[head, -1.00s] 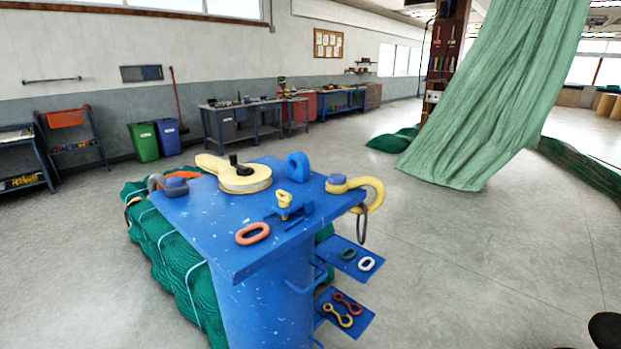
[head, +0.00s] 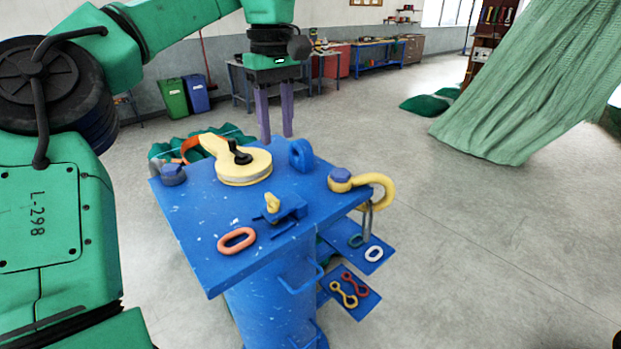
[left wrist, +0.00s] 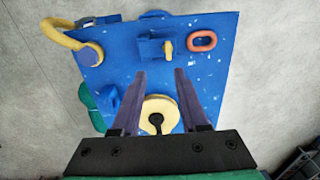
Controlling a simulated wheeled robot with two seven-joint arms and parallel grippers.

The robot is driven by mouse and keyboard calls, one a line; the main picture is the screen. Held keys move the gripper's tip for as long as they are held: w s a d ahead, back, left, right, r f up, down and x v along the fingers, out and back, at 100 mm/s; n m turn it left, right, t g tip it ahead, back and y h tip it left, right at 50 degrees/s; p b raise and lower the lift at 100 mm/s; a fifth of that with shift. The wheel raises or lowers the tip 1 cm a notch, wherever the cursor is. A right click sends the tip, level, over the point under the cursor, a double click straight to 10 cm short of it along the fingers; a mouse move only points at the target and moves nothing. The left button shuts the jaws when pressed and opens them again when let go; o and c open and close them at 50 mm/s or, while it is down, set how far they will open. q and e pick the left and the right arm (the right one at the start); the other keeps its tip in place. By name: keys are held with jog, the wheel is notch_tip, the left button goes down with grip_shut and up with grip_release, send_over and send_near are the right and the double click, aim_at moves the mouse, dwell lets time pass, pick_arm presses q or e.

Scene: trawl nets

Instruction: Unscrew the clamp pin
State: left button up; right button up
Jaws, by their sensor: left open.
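The clamp pin has a yellow head (head: 272,203) and stands in a small blue clamp (head: 287,209) on the blue table top (head: 215,255). In the left wrist view the yellow pin head (left wrist: 168,45) shows beside the clamp (left wrist: 150,49), past the fingertips. My left gripper (head: 275,137) hangs fingers down beyond the far side of the table top in the head view. Its purple fingers are apart with nothing between them; they also show in the left wrist view (left wrist: 160,73). The pin's thread is hidden. My right gripper is out of view.
A yellow pulley block (head: 243,168) with a black knob, a blue lug (head: 300,154), a yellow shackle (head: 375,188) and an orange ring (head: 237,241) are on the table top. Small side shelves (head: 350,292) hold links.

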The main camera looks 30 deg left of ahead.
pick_arm(q)
send_over(271, 197)
jog(key=s, duration=0.1)
notch_tip(271, 197, down, 7)
jog(key=f, duration=0.2)
jog(key=w+f+p, duration=0.1)
jog(key=f, duration=0.1)
jog(key=f+p, duration=0.1)
jog(key=f, duration=0.1)
jog(key=shift+w+d+f, duration=0.2)
jog(key=shift+d+f, duration=0.1)
jog(key=shift+f, duration=0.05)
jog(key=shift+s+a+f, duration=0.1)
jog(key=shift+f, duration=0.15)
jog(key=shift+s+a, duration=0.2)
jog(key=shift+s, duration=0.05)
jog(key=shift+w, duration=0.1)
grip_shut()
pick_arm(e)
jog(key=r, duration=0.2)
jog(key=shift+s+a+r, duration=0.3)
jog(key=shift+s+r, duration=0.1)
